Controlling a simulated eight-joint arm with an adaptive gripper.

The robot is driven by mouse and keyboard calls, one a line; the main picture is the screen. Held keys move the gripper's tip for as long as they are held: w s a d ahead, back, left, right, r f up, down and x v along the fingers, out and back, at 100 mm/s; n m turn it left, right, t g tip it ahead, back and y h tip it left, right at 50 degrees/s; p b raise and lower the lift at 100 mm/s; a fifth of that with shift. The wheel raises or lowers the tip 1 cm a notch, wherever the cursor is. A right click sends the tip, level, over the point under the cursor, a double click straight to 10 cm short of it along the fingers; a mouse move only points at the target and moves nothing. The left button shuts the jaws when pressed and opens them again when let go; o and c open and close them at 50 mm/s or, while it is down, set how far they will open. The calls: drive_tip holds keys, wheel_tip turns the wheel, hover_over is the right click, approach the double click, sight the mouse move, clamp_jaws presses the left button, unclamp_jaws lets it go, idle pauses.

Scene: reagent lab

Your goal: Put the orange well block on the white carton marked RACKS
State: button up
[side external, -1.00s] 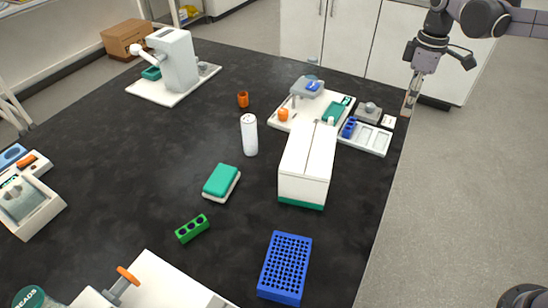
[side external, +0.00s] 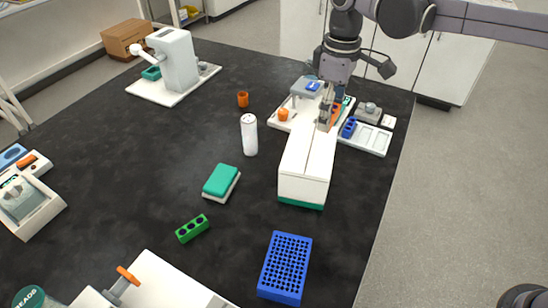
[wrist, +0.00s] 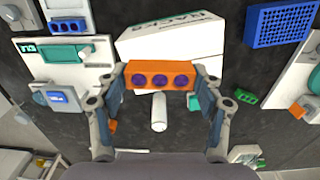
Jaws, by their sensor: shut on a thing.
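The orange well block (wrist: 161,76), with a row of three purple wells, is held between the two fingers of my gripper (wrist: 160,82) in the wrist view. In the side view my gripper (side external: 327,118) points down near the far end of the white carton, and a sliver of the orange block (side external: 336,112) shows beside the fingers. The white carton (side external: 304,168) stands on the bench with a green band at its base. The gap between block and carton is unclear.
A white bottle (side external: 249,135) stands left of the carton. A white station (side external: 290,120) and a tray with blue pieces (side external: 372,140) are close behind it. A blue rack (side external: 285,267), green well block (side external: 192,228) and teal-topped box (side external: 221,182) are in front and left.

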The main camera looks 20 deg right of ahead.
sight(311, 147)
drive_tip(key=a+f, duration=0.2)
drive_tip(key=a, duration=0.1)
drive_tip(key=shift+w+a+f, duration=0.15)
drive_tip(key=shift+w+a, duration=0.05)
drive_tip(key=shift+a, duration=0.05)
drive_tip(key=shift+f, duration=1.95)
drive_tip(key=shift+f, duration=0.15)
drive_tip(key=o, duration=1.1)
drive_tip(key=shift+r, duration=0.2)
